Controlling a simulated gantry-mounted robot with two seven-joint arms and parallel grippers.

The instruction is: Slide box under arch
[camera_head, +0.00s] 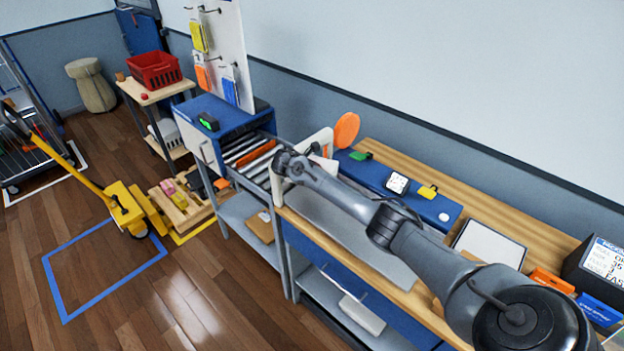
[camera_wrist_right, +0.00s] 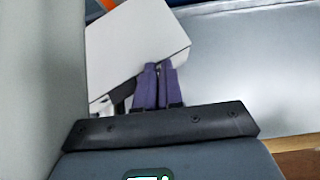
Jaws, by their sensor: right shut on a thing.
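A flat white box (camera_wrist_right: 135,45) lies right ahead of my right gripper (camera_wrist_right: 160,68) in the right wrist view, turned at an angle to the fingers. The purple fingers are close together at its near edge, shut on it. In the head view part of the white box (camera_head: 325,166) shows behind my right wrist. A pale arch-like frame (camera_head: 279,186) stands beside the wrist, at the bench's left end by the rollers; my arm hides much of it. A pale upright surface (camera_wrist_right: 40,80) fills the left of the wrist view. My left gripper is not in view.
A grey metal strip (camera_head: 345,240) runs along the bench under my arm. A blue rail (camera_head: 425,202) with a small display lies behind it. An orange disc (camera_head: 346,130) stands near the arch. A roller conveyor (camera_head: 252,158) lies left of the arch.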

